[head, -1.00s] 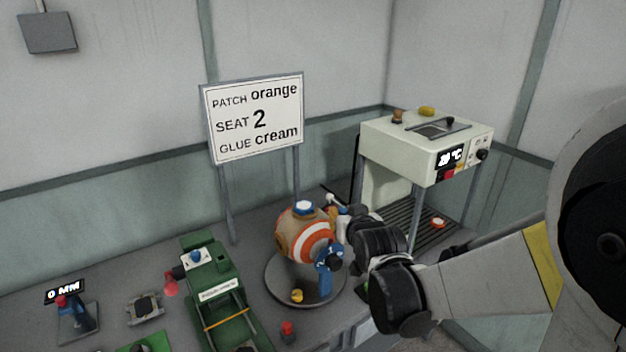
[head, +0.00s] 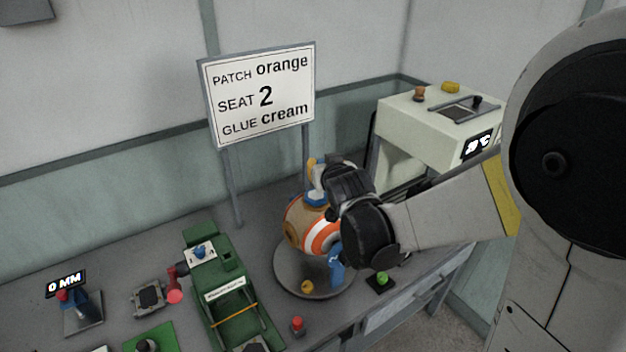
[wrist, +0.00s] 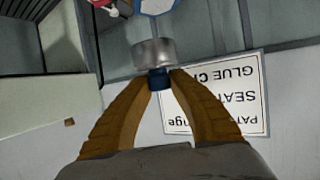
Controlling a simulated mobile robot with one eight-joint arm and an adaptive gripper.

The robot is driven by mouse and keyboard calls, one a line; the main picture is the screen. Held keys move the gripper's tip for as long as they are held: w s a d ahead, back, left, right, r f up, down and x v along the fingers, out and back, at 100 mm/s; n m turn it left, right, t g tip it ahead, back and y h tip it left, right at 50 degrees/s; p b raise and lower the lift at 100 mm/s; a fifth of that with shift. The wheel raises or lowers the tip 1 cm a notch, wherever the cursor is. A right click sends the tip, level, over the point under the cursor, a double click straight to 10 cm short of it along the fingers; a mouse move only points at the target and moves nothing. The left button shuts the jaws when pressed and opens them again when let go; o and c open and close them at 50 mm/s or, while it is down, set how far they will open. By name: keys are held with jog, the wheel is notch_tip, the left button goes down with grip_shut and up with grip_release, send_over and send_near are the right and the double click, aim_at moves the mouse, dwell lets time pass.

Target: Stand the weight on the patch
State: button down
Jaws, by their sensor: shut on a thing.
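In the wrist view, my gripper (wrist: 158,80) is shut on the dark blue knob of a silver, round weight (wrist: 153,54), which hangs upright below the knob in this upside-down view. A white piece with a blue rim (wrist: 155,5) shows past the weight, with a gap between them in the picture. In the head view, my gripper (head: 314,168) is over the top of the brown ball (head: 298,228) with orange and white stripes. The blue-rimmed piece (head: 316,198) sits on the ball's top; I cannot tell whether it is the patch. The weight is mostly hidden there.
The ball stands on a round grey turntable (head: 300,285) with a blue clamp (head: 336,270). A sign (head: 262,95) reads patch orange, seat 2, glue cream. A cream press (head: 425,125) stands right, partly behind my arm. A green fixture (head: 225,290) and a red button (head: 297,324) are left.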

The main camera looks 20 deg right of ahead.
jog(key=shift+w+a+f, duration=0.15)
jog(key=shift+a+f, duration=0.25)
jog(key=shift+a, duration=0.3)
jog(key=shift+f+b, duration=0.7)
jog(key=shift+f, duration=1.25)
jog(key=shift+f, duration=0.15)
jog(key=c, duration=1.3)
grip_release()
